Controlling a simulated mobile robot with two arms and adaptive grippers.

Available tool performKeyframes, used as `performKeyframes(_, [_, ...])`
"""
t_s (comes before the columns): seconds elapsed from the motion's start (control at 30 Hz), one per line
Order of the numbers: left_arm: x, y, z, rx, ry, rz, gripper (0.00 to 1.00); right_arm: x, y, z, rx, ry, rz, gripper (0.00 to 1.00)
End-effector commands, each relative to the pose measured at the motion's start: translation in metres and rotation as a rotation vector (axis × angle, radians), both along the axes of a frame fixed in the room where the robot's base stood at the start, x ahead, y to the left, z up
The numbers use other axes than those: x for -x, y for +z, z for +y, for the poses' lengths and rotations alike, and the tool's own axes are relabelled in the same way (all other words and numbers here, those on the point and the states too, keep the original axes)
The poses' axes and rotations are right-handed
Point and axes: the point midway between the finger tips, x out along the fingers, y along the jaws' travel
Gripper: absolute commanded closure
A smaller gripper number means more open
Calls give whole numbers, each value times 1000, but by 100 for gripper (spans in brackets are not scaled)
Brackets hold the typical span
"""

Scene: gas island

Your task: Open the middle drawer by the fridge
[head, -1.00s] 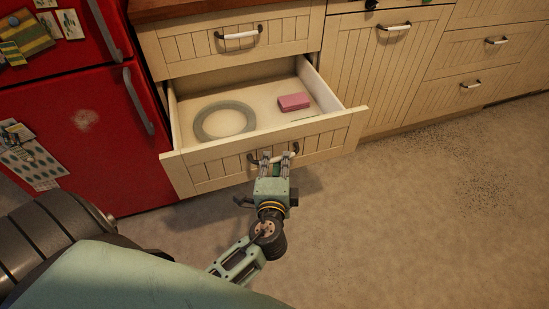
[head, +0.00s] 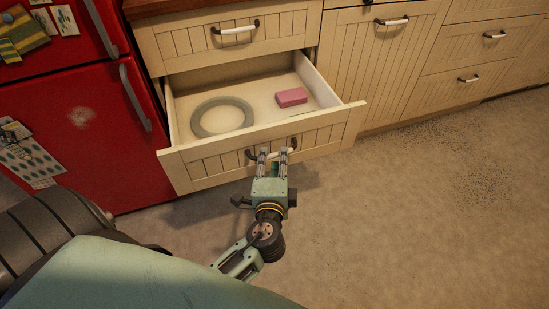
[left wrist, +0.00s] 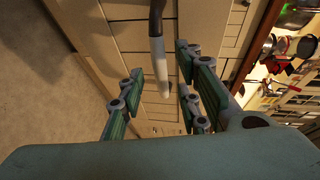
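The middle drawer (head: 215,164) by the fridge stands pulled out, with its inside showing. Its handle, a pale bar with dark ends, shows in the left wrist view (left wrist: 161,68). My left gripper (head: 273,154) is at this handle in the head view. In the left wrist view its green fingers (left wrist: 157,95) are spread, with the handle between them and a gap on both sides. A grey ring (head: 222,117) and a pink block (head: 291,97) lie in the drawer. My right gripper is not in view.
The red fridge (head: 75,115) stands left of the drawer. A closed drawer (head: 190,42) is above it. More closed cabinet fronts (head: 375,70) run to the right. The floor (head: 420,220) in front is clear.

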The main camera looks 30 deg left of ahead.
Motion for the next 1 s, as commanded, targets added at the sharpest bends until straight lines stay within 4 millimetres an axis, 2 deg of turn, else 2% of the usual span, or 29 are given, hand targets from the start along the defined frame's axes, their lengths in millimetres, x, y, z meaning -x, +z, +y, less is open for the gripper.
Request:
performKeyframes(0.3, [60,11,-30,2,0,4,69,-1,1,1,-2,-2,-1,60])
performKeyframes(0.5, [85,17,-43,1,1,3,69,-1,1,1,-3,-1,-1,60])
performKeyframes(0.67, [92,19,-46,0,1,1,69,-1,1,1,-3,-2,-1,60])
performKeyframes(1.0, [92,19,-46,0,1,1,69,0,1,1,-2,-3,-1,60])
